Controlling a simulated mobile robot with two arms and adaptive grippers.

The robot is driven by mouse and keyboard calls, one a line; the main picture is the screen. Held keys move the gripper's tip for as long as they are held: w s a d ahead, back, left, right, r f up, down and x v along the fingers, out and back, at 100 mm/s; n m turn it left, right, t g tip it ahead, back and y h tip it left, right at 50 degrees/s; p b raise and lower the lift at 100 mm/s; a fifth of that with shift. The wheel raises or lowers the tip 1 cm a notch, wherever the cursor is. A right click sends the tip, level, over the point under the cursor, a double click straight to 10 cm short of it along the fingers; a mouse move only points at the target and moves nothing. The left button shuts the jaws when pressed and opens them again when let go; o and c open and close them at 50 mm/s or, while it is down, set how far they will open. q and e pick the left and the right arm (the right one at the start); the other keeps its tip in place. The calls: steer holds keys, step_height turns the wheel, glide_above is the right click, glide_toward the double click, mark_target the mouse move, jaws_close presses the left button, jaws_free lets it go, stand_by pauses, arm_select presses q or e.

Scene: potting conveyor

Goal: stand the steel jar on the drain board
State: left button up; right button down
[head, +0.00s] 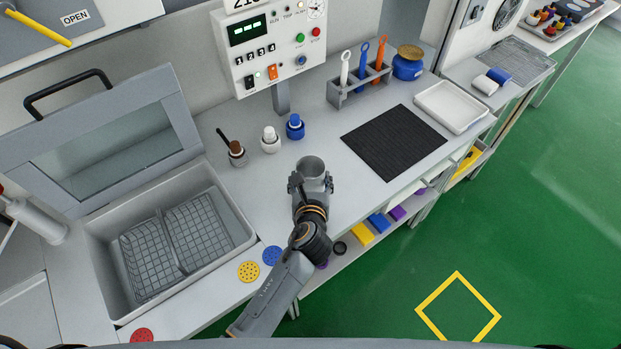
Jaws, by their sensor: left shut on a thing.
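The steel jar (311,164) is a grey open-topped cylinder, upright above or on the front part of the bench; I cannot tell whether its base touches. My left gripper (312,184) is shut on it from the front, one finger on each side, and hides its lower part. A black ribbed mat (393,142) lies flat and empty on the bench right of the jar. A grey slatted board (520,57) lies farther right at the back; I cannot tell which is the drain board. My right gripper is not in view.
Brown, white (270,141) and blue capped bottles stand behind the jar. A tool rack (359,85), a blue pot (408,66) and a white tray (452,106) stand around the mat. An open-lidded basin (103,270) with wire baskets is at left.

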arm_select(q)
steer(key=shift+f, duration=0.15)
steer(key=o, duration=1.2)
steer(key=shift+s+r, duration=0.15)
steer(key=shift+r, duration=0.05)
steer(key=v, duration=1.1)
steer(key=shift+s+r, duration=0.15)
steer(key=shift+s, duration=0.25)
